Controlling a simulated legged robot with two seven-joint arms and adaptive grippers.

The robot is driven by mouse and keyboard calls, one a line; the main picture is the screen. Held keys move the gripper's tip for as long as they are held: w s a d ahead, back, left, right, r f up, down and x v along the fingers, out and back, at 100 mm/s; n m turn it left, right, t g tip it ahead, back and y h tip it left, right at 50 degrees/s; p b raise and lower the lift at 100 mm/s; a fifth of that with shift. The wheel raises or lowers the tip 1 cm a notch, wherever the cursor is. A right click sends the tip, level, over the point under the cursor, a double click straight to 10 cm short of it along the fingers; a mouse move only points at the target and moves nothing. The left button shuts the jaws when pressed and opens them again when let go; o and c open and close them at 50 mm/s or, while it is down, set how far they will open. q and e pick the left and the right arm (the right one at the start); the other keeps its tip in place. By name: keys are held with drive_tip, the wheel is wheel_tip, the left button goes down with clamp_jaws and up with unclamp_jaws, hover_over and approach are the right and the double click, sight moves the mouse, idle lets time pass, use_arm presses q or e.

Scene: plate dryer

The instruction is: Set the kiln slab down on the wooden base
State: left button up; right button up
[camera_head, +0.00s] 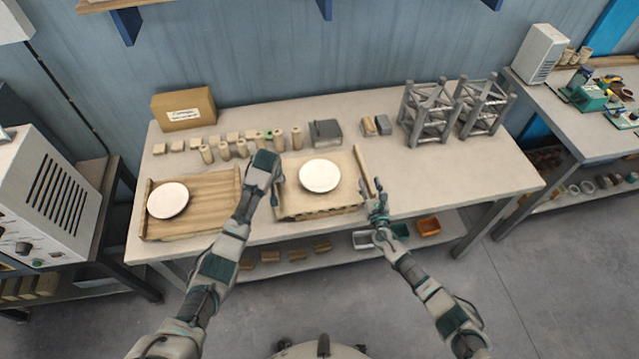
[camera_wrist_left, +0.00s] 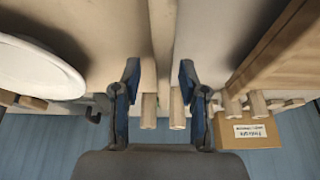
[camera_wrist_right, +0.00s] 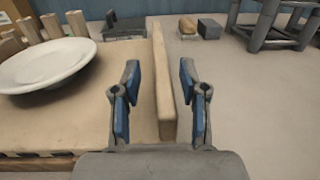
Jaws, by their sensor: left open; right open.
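The pale kiln slab (camera_head: 291,202) lies at the middle of the table with a raised rail along each side and a white plate (camera_head: 320,176) on it. A notched wooden edge (camera_head: 322,212), which looks like the wooden base, shows under its front; the slab appears to rest on it. My left gripper (camera_head: 277,184) is open around the slab's left rail (camera_wrist_left: 162,50). My right gripper (camera_head: 376,189) is open around the right rail (camera_wrist_right: 163,85). Both rails stand between the fingers with gaps on each side. Most of the base is hidden.
A browner wooden board (camera_head: 212,187) with another white plate (camera_head: 168,201) lies to the left. Grey metal frames (camera_head: 430,112) stand at the back right. The table's front right is clear.

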drive_tip(key=shift+s, duration=0.1)
use_arm(q)
drive_tip(key=v, duration=1)
drive_tip(key=shift+r, duration=0.2)
use_arm(e)
drive_tip(key=s+d, duration=0.2)
drive_tip(key=s, duration=0.9)
drive_tip(key=shift+s+d, duration=0.15)
drive_tip(key=shift+s, duration=0.2)
use_arm(q)
drive_tip(key=shift+s, duration=0.2)
